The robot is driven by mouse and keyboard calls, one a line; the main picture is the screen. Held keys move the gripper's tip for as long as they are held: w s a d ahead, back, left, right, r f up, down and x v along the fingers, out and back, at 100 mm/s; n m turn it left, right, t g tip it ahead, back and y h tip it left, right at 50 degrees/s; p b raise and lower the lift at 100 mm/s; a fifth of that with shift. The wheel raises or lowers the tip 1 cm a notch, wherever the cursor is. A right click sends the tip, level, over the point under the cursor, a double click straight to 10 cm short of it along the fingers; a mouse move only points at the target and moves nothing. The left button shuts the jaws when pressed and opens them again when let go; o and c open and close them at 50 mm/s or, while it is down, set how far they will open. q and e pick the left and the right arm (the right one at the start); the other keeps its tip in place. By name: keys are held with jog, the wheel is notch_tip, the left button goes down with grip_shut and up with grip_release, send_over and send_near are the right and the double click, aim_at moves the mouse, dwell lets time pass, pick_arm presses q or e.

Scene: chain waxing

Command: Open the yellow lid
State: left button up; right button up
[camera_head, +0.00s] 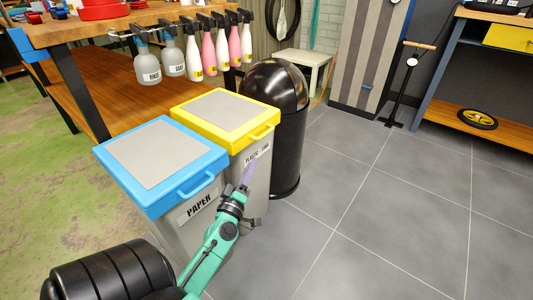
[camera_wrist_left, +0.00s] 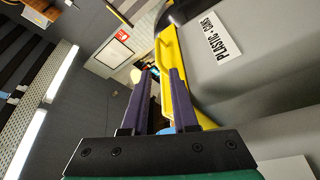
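The yellow lid (camera_head: 226,117), with a grey top panel, lies shut on a grey bin (camera_head: 255,195) labelled for plastic and cans. Its yellow handle (camera_head: 262,133) sticks out at the front edge. My left gripper (camera_head: 250,166) is in front of this bin, just below the handle, pointing up. In the left wrist view its two purple fingers (camera_wrist_left: 162,73) are apart with nothing held, and the yellow handle (camera_wrist_left: 166,50) shows beyond and between the tips. I cannot tell whether a finger touches it. My right gripper is in neither view.
A blue-lidded paper bin (camera_head: 160,160) stands left of the yellow one, and a black domed bin (camera_head: 277,120) stands right behind it. A wooden workbench (camera_head: 105,27) with several hanging bottles is behind. The grey tiled floor (camera_head: 350,220) to the right is clear.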

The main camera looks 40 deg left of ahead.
pick_arm(q)
jog(key=p, duration=0.3)
send_near(266, 133)
jog(key=x, duration=0.5)
jog(key=shift+a, duration=0.15)
jog(key=x, duration=0.5)
jog(key=shift+w+f, duration=0.25)
jog(key=shift+w, duration=0.1)
grip_shut()
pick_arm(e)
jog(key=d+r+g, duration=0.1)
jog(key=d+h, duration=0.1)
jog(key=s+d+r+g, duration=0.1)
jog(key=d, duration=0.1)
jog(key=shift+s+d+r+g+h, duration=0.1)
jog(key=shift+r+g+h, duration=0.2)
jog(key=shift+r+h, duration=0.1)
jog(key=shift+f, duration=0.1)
